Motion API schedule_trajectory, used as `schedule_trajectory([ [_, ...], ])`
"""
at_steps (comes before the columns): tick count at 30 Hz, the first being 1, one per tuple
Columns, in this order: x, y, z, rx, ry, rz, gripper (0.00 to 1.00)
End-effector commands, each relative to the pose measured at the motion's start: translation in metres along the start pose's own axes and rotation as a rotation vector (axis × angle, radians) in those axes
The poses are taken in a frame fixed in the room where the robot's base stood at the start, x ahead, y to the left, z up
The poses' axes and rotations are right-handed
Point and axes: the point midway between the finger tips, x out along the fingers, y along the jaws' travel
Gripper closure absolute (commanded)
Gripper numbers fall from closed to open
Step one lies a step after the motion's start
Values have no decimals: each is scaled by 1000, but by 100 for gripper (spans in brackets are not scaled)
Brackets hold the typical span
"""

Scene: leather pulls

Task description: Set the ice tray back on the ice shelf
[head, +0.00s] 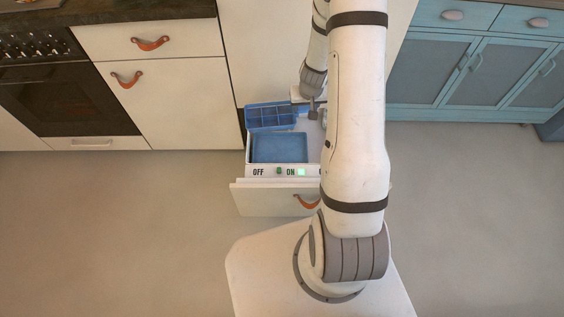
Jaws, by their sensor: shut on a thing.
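The ice tray (271,117) is blue with several square compartments. It shows in the head view at the back left of the open drawer, behind a flat blue surface (280,148) that looks like the ice shelf. My gripper (304,107) is at the tray's right end and is shut on it, though the fingertips are small and partly hidden. I cannot tell whether the tray touches anything below it. The flat blue surface looks bare. My arm hides the right part of the drawer.
The drawer front (265,197) is pulled out and has a leather pull (306,202). A strip with OFF and ON labels (268,171) has a lit green square by ON. White cabinets (170,100) stand left, blue cabinets (475,75) right. The floor (110,220) is clear.

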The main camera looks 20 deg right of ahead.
Motion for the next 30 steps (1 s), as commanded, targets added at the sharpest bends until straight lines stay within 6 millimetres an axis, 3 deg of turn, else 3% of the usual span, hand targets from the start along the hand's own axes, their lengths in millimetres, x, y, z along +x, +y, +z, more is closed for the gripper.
schedule_trajectory([
  [1,34,5,7,12,1,4,72],
  [3,59,10,11,28,1,9,72],
  [9,123,24,22,71,3,22,72],
  [12,146,30,25,89,5,27,72],
  [20,174,36,30,110,6,33,72],
  [30,224,37,45,110,6,33,72],
])
